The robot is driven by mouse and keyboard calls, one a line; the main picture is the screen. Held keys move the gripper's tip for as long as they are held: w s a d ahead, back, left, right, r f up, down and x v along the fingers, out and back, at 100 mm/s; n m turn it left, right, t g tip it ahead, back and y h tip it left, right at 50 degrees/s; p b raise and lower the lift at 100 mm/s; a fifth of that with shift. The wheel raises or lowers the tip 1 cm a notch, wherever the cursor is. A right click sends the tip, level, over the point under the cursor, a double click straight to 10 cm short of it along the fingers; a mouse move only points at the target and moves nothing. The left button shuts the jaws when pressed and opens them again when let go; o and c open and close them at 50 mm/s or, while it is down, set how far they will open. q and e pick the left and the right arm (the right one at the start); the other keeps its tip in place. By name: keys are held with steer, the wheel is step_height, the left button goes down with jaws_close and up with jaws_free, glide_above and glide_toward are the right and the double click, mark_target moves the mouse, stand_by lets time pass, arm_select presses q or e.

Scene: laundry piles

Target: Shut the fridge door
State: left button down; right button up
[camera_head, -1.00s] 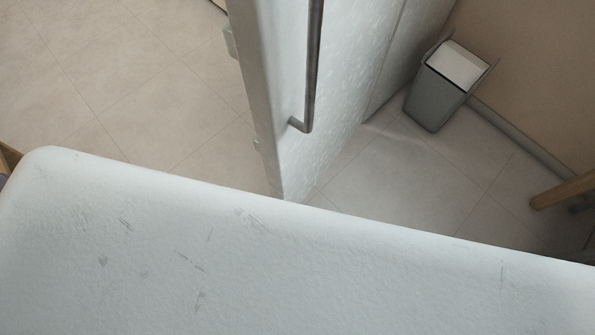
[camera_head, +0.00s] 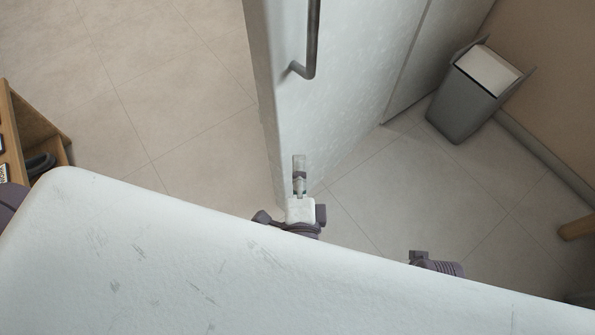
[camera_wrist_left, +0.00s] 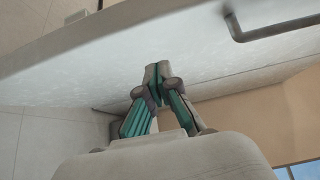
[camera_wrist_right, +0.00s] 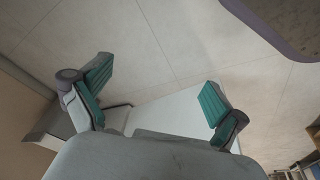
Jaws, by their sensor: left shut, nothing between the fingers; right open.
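The fridge door (camera_head: 340,90) stands open, seen steeply from above, a pale panel with its edge toward the left. Its grey bar handle (camera_head: 312,45) is on the right-hand face. My left gripper (camera_head: 299,160) is shut and empty, in front of the door's lower near part. In the left wrist view, the left fingertips (camera_wrist_left: 157,72) are together close to the pale door panel (camera_wrist_left: 120,60), with the handle (camera_wrist_left: 265,30) at upper right; contact cannot be told. My right gripper (camera_wrist_right: 155,78) is open and empty over the floor in its wrist view.
A grey bin (camera_head: 462,105) with a white lid stands by the wall at right. A wooden unit (camera_head: 35,130) is at far left, and a wooden piece (camera_head: 578,225) at the right edge. Tiled floor (camera_head: 160,80) is clear left of the door.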

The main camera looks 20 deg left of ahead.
mark_target(285, 117)
arm_select(q)
steer(key=w+a, duration=0.1)
steer(key=w, duration=0.1)
steer(key=w+a, duration=0.2)
steer(key=w, duration=0.1)
steer(key=w+a+p, duration=0.1)
steer(key=w, duration=0.1)
steer(key=shift+w+a, duration=0.15)
steer(key=shift+a, duration=0.1)
steer(key=shift+w+a, duration=0.2)
steer(key=shift+a, duration=0.15)
arm_select(e)
steer(key=f, duration=0.4)
steer(key=shift+s, duration=0.25)
arm_select(q)
steer(key=shift+a, duration=0.1)
